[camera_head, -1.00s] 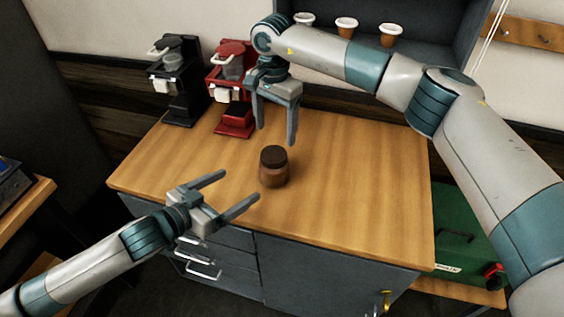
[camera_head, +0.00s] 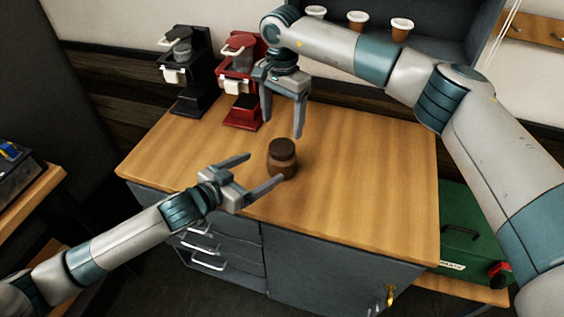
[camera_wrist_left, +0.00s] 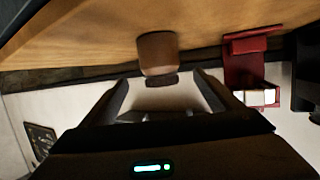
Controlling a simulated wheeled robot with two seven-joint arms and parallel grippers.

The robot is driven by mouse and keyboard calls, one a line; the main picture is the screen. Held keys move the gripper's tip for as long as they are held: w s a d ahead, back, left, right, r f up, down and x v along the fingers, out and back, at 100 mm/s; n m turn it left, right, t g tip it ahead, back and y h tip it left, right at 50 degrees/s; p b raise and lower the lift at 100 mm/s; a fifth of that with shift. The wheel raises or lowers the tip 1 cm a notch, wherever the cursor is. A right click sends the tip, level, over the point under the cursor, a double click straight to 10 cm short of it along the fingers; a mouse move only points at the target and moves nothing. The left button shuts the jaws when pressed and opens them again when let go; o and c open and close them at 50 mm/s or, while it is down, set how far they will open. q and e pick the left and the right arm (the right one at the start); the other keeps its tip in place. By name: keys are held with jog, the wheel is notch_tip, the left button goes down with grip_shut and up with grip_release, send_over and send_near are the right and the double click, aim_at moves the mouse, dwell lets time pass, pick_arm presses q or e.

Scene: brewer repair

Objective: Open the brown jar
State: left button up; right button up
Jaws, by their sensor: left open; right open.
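The brown jar (camera_head: 282,165) stands upright on the wooden counter with its dark brown lid (camera_head: 282,147) on. My left gripper (camera_head: 264,167) is open and empty, low over the counter. Its fingers point toward the jar from the left, and one fingertip looks close beside it; I cannot tell if they touch. In the left wrist view the jar (camera_wrist_left: 157,52) appears upside down, ahead of and between the open fingers (camera_wrist_left: 162,88). My right gripper (camera_head: 283,118) is open and empty, pointing down above the counter just behind the jar.
A red coffee brewer (camera_head: 240,85) and a black one (camera_head: 188,75) stand at the counter's back left. Several cups (camera_head: 357,20) sit on a shelf behind my right arm. A green case (camera_head: 462,225) is at the right. The counter (camera_head: 365,190) right of the jar is clear.

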aim_at(282, 157)
pick_arm(q)
jog(key=x, duration=1)
jog(key=shift+w+d+f, duration=0.15)
jog(key=shift+w, duration=0.05)
